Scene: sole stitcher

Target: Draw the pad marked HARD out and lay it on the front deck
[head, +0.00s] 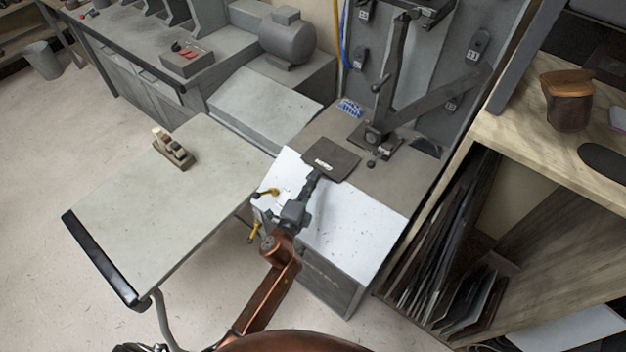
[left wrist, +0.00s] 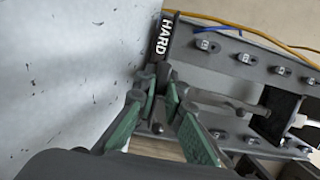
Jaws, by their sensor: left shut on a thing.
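The dark square pad (head: 337,153) has a small white label, which reads HARD on the pad in the left wrist view (left wrist: 164,40). In the head view it is over the border between the white speckled front deck (head: 350,225) and the grey-brown surface behind. My left gripper (head: 314,176) is shut on the pad's near edge, and its green-padded fingers (left wrist: 160,90) meet at the pad in the wrist view. I cannot tell whether the pad touches the surface beneath. The white deck (left wrist: 70,70) also fills the left of the wrist view. My right gripper is not in view.
Behind the pad stands a jointed metal arm (head: 398,95) on a base. Yellow-handled parts (head: 268,192) stick out at the deck's left edge.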

